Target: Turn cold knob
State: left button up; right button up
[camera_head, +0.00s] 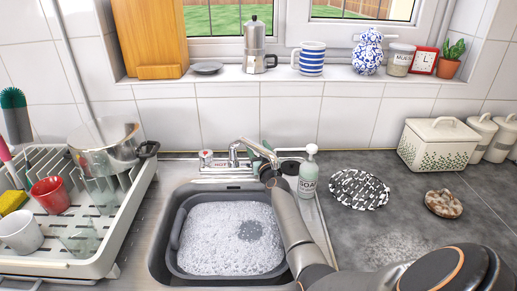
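The sink's tap (235,153) stands at the back edge of the sink, with a hot knob (206,158) on its left beside a red-lettered HOT label. The cold knob's place on the right side of the tap is covered by my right wrist and gripper, so I cannot make the knob out. My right arm comes in from the lower right, across the sink's right edge. My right gripper (262,151) is at the tap's right side; whether it touches the tap or knob, and how far its fingers are apart, is unclear. My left gripper is not in view.
A soap bottle (307,175) stands close to the right of my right wrist. A basin of suds (230,240) fills the sink. A dish rack (105,235) with a pot (106,148) and cups is on the left. A patterned cloth (358,189) and a scrubber (443,203) lie on the right counter.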

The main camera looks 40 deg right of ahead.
dwell(0.3)
jog(key=o, duration=1.4)
jog(key=shift+c, duration=0.2)
